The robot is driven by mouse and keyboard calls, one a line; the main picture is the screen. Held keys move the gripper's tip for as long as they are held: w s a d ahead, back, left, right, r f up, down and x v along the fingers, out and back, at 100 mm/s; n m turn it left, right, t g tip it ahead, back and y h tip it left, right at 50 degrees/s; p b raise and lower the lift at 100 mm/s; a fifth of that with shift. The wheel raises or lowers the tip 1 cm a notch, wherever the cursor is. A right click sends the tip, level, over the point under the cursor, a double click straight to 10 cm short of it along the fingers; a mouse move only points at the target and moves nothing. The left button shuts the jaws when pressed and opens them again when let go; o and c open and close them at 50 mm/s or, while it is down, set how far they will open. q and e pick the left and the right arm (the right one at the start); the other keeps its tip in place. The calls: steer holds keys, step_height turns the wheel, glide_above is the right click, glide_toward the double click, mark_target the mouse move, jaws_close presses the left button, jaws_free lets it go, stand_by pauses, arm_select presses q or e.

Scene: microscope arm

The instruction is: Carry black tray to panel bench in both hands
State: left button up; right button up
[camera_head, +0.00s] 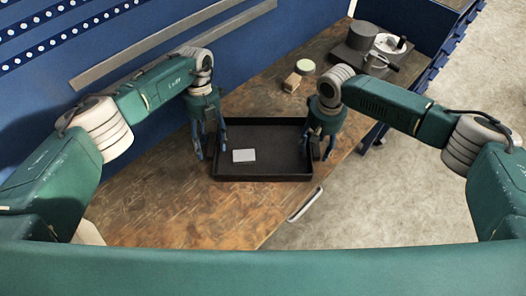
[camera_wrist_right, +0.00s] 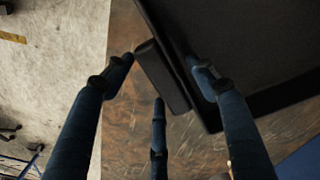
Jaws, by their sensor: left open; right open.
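The black tray (camera_head: 262,178) lies flat on the wooden bench top, with a small white card (camera_head: 244,155) inside it. My left gripper (camera_head: 208,152) points down at the tray's left side, its open fingers close to the left wall. My right gripper (camera_head: 320,152) points down at the tray's right side, open. In the right wrist view, the open fingers of the right gripper (camera_wrist_right: 160,85) surround the tray's dark side handle (camera_wrist_right: 161,76), and one finger reaches over the tray wall. I cannot tell whether any finger touches the tray (camera_wrist_right: 250,45).
The worn wooden bench (camera_head: 185,205) has free room to the left and front of the tray. A small wooden block (camera_head: 291,82), a round pale-topped thing (camera_head: 305,66) and dark grey equipment (camera_head: 362,50) stand behind it. A blue panel (camera_head: 100,50) rises along the left.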

steer(key=shift+r, duration=0.25)
arm_select(q)
steer(key=v, duration=1.1)
steer(key=shift+r, duration=0.25)
arm_select(e)
step_height(320, 180, up, 12)
steer(key=shift+f, duration=0.25)
